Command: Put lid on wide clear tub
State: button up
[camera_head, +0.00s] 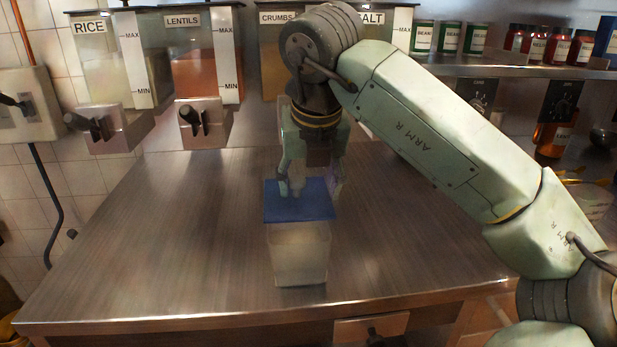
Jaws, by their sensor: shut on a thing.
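A flat blue square lid (318,209) lies level over the tub's mouth. From this one view I cannot tell whether the lid rests on the rim or is held just above it. My gripper (292,190) points straight down from above and is shut on the lid at its middle. The lid hides the tub's rim and inside. The fingertips look blurred against the lid.
The steel counter (150,235) is bare around the tub. Wall dispensers marked RICE (88,27) and LENTILS (182,20) hang behind it. Cans and jars stand on a shelf (510,71) at the back right. The counter's front edge lies close below the tub.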

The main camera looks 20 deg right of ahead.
aim_at(310, 198)
jog(key=shift+w+f+b, duration=0.1)
jog(key=shift+f+b, duration=1.35)
jog(key=shift+f, duration=0.7)
jog(key=o, duration=1.2)
jog(key=v, duration=0.7)
jog(key=shift+r, duration=0.35)
notch_tip(310, 198, up, 7)
jog(key=p, duration=0.5)
jog(key=shift+f+p, duration=0.1)
jog(key=shift+p, duration=0.2)
